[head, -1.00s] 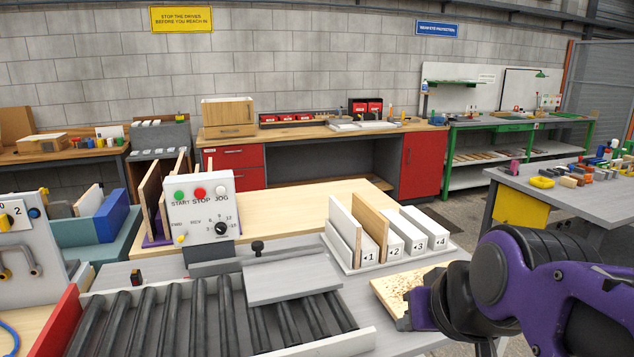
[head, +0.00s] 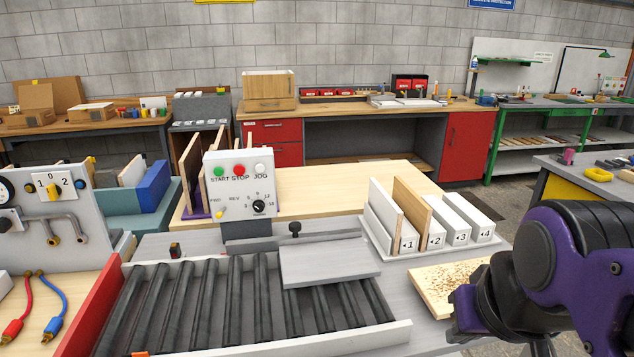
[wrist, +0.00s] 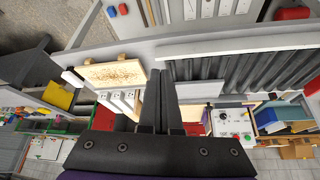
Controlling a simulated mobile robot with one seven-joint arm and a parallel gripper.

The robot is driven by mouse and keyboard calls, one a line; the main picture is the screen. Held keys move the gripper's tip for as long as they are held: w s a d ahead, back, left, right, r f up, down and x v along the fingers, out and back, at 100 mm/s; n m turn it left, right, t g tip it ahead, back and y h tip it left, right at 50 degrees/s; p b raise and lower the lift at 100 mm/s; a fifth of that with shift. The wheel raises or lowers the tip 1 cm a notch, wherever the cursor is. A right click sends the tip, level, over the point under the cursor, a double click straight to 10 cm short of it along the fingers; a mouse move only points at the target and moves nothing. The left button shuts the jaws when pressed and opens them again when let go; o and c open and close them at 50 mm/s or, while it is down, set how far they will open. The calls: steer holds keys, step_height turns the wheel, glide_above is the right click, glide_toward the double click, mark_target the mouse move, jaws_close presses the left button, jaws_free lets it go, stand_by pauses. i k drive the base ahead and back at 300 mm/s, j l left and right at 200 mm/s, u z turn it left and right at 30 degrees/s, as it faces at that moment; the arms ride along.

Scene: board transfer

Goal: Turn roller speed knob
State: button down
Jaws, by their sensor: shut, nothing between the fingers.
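The roller speed knob (head: 259,206) is a small black dial with numbers around it, low on the right of the white control box (head: 225,180). The box stands behind the roller conveyor and carries green, red and white buttons marked START, STOP and JOG. It shows upside down in the wrist view (wrist: 234,122). My gripper (head: 466,314) is at the lower right in the head view, well right of and nearer than the knob. In the wrist view its dark fingers (wrist: 160,75) are together and empty, apart from the box.
The roller conveyor (head: 205,300) has a grey plate (head: 328,262) over its right part. A rack (head: 385,240) of numbered boards stands right of the box. A speckled board (head: 440,285) lies beside my gripper. A valve panel (head: 45,220) stands at left.

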mark_target(259, 205)
steer(key=j+u, duration=0.5)
steer(key=j, duration=0.95)
steer(key=l, duration=0.3)
steer(key=i+j, duration=0.1)
steer(key=j, duration=0.35)
